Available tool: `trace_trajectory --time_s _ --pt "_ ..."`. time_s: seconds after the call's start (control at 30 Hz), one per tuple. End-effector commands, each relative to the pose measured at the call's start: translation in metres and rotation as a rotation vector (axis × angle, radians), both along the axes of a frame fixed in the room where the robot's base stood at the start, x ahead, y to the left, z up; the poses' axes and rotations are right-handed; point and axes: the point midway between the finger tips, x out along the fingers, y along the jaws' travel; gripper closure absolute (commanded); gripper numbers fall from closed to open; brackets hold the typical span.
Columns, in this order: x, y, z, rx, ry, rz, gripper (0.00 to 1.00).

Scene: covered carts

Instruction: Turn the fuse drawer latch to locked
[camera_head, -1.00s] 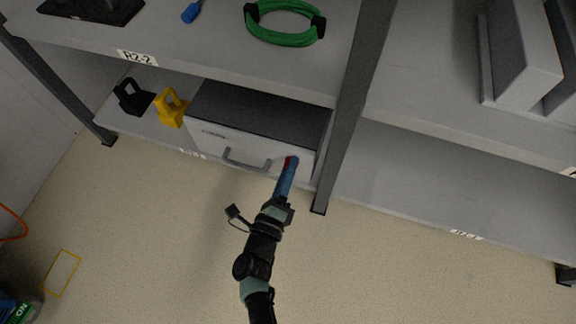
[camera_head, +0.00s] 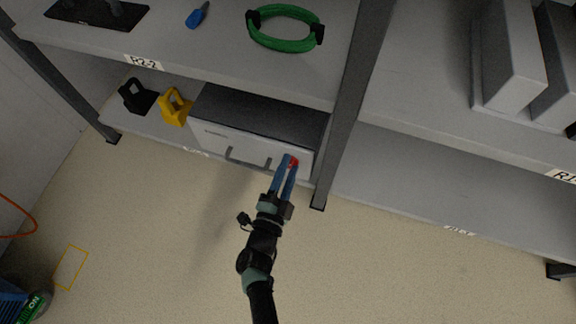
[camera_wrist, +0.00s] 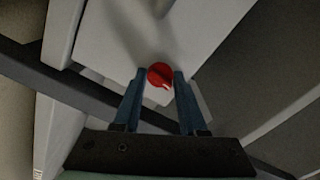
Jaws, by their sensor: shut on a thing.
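The fuse drawer (camera_head: 212,135) is a white-fronted box with a dark top on the lower shelf. Its grey bar handle (camera_head: 247,161) sits left of the latch. The latch is a round red knob (camera_wrist: 159,74) on the drawer front. A pale mark on it points to the lower right in the wrist view. My gripper (camera_head: 289,162) has its two blue fingers on either side of the knob and is shut on it. In the head view the fingers partly cover the knob. The drawer looks closed.
A dark shelf post (camera_head: 346,110) stands just right of the drawer. A yellow padlock-shaped object (camera_head: 174,108) and a black one (camera_head: 136,97) stand to its left. The upper shelf, with a green cable coil (camera_head: 285,44), overhangs the drawer.

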Motion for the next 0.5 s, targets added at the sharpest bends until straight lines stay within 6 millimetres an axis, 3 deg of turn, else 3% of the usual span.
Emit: trace_trajectory --time_s 0.5 --pt "0.0 -0.0003 -0.0001 -0.148 0.048 0.0 1.0"
